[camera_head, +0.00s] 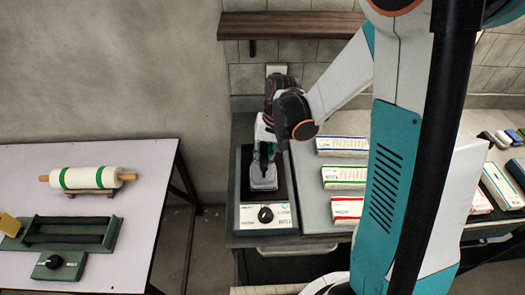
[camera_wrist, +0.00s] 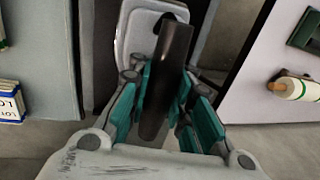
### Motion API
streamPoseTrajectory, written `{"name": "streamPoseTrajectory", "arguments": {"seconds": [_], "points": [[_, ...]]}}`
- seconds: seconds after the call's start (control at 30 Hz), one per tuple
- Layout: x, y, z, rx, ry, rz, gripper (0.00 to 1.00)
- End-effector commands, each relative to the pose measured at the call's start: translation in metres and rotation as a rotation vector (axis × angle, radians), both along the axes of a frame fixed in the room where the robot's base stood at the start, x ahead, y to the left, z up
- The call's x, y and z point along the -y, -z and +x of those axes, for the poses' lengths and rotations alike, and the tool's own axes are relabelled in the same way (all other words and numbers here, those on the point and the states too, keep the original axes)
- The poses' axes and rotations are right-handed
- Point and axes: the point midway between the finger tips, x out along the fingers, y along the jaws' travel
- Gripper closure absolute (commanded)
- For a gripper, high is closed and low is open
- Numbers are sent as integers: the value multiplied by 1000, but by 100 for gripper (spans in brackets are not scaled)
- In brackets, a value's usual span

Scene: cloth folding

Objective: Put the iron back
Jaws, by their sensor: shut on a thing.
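The iron (camera_head: 263,182) has a pale grey body and a dark handle. In the head view it is over the dark plate of a white stand (camera_head: 282,217) with a black dial. I cannot tell whether it touches the plate. My gripper (camera_head: 264,150) comes down from above and is shut on the iron's handle. In the wrist view the teal fingers of my gripper (camera_wrist: 168,95) sit on either side of the dark handle, and the pale iron body (camera_wrist: 135,35) shows beyond. My gripper hides part of the handle.
A pale table (camera_head: 105,240) stands apart at left, with a banded white roll (camera_head: 85,178) and a green device (camera_head: 65,235). A wooden shelf (camera_head: 290,25) is on the wall above.

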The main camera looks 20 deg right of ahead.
Motion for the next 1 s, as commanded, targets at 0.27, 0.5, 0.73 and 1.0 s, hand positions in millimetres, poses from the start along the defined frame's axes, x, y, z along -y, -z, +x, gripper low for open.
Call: {"name": "streamPoseTrajectory", "arguments": {"seconds": [0.27, 0.5, 0.73, 1.0], "points": [[0, 0, 0, 0, 0, 1, 100], [0, 2, 0, 0, 0, 0, 60], [0, 2, 0, 0, 0, 0, 60], [2, -12, -1, 0, 1, 0, 60]]}}
